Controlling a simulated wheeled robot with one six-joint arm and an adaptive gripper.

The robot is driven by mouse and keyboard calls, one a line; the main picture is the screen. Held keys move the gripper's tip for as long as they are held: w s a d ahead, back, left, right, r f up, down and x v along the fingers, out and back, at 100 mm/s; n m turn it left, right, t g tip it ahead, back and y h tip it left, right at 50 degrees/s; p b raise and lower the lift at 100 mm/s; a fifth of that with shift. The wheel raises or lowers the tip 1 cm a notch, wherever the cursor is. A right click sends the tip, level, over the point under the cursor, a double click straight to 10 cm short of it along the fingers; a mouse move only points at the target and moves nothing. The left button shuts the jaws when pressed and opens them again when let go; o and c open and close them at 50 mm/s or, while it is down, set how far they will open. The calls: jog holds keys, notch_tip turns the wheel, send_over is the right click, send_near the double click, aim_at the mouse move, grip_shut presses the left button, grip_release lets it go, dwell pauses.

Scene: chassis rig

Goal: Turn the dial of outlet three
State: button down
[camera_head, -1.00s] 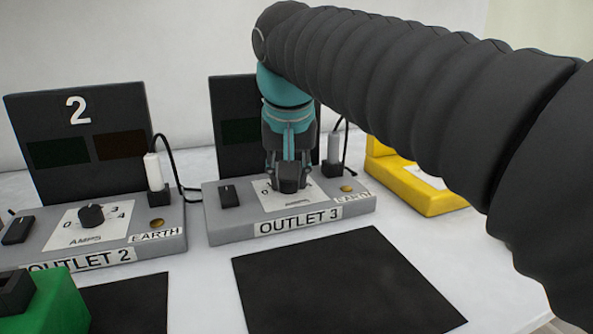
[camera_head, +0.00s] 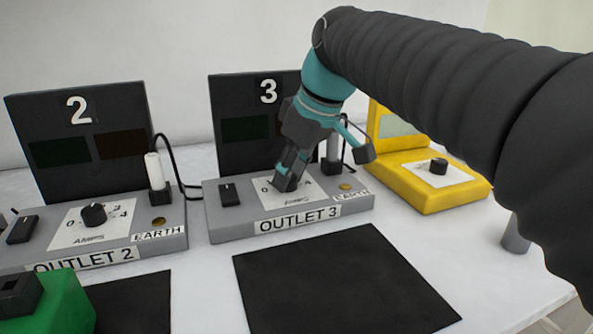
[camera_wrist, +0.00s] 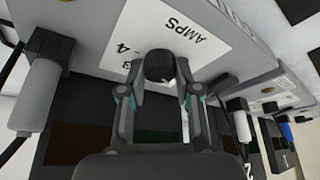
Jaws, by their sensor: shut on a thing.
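The outlet three unit (camera_head: 222,228) is a grey box with a black back panel marked 3, and its front label reads OUTLET 3. My gripper (camera_head: 287,184) reaches down onto its AMPS scale plate, tilted, and is shut on the dial. The fingers mostly hide the dial in the head view. In the wrist view the dark round dial (camera_wrist: 160,65) sits between the fingertips of my gripper (camera_wrist: 158,76), over the white plate (camera_wrist: 195,38). The dial's pointer setting cannot be read.
The outlet two unit (camera_head: 178,225) stands to the left with its own dial (camera_head: 93,214). A yellow unit (camera_head: 430,198) with a black knob stands to the right. A white plug (camera_head: 334,146) with a cable is close beside my gripper. A black mat (camera_head: 345,280) lies in front.

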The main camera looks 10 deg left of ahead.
jog(key=shift+w+n+g, duration=0.1)
jog(key=shift+n+g, duration=0.2)
jog(key=shift+n, duration=0.5)
jog(key=c, duration=0.8)
grip_release()
jog(key=v, duration=1.2)
jog(key=shift+d, duration=0.1)
